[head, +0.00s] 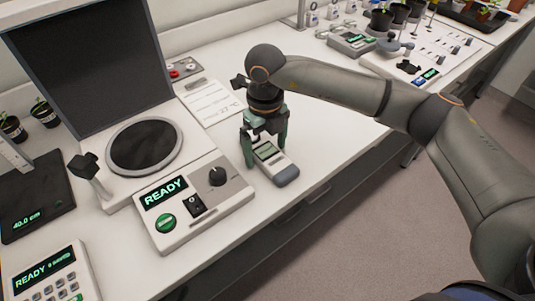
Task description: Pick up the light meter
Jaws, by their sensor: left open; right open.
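The light meter (283,172) is a small grey handheld device with a pale screen, lying on the white bench just right of the control panel marked READY. My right gripper (265,153) points down over its far end, with the green fingers apart, one on each side of the meter. I cannot tell whether the fingers touch it. The meter's far end is partly hidden by the gripper. My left gripper is not in view.
The large device with a round dark plate (145,147) and raised dark panel stands left of the meter. A paper sheet (212,103) lies behind the gripper. The bench's front edge is close to the meter. Bare bench (335,125) lies to the right.

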